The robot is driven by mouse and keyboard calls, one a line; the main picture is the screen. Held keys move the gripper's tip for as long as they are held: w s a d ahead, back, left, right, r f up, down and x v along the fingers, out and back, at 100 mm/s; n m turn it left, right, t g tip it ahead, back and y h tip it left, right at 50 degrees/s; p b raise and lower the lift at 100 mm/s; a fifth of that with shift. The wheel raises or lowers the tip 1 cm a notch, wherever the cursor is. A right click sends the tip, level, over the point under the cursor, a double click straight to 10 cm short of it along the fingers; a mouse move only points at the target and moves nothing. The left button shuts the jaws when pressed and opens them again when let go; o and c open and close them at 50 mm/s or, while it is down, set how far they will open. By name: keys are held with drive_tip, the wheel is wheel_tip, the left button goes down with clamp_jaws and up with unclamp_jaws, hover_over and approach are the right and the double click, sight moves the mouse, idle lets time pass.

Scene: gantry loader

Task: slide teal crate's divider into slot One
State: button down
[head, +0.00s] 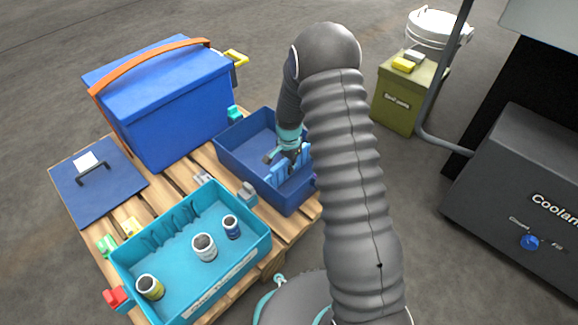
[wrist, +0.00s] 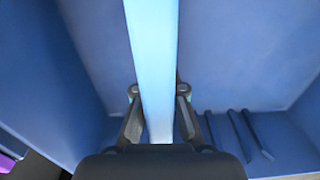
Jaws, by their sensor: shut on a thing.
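My gripper (head: 284,156) reaches down into a dark blue crate (head: 243,154) on the pallet. In the wrist view, my gripper (wrist: 158,92) is shut on a light blue divider (wrist: 153,50), with one finger on each side of the panel. The divider's lower edge is hidden, so I cannot tell whether it touches the crate floor. The teal crate (head: 176,262) stands at the front of the pallet. Slot ribs show along its far inner wall. It holds three small cans. A label on its front wall is too small to read.
A large blue box (head: 178,105) with an orange strap stands behind the crates. A flat blue lid (head: 120,190) lies on the pallet (head: 215,170) at left. A red clip (head: 116,298) sits at the teal crate's left end. A dark coolant cabinet (head: 525,200) stands at right.

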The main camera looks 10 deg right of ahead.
unclamp_jaws()
drive_tip(key=shift+f, duration=0.1)
idle(0.6)
drive_tip(key=shift+r+p, duration=2.05)
drive_tip(key=shift+r, duration=1.5)
drive_tip(key=shift+r, duration=0.1)
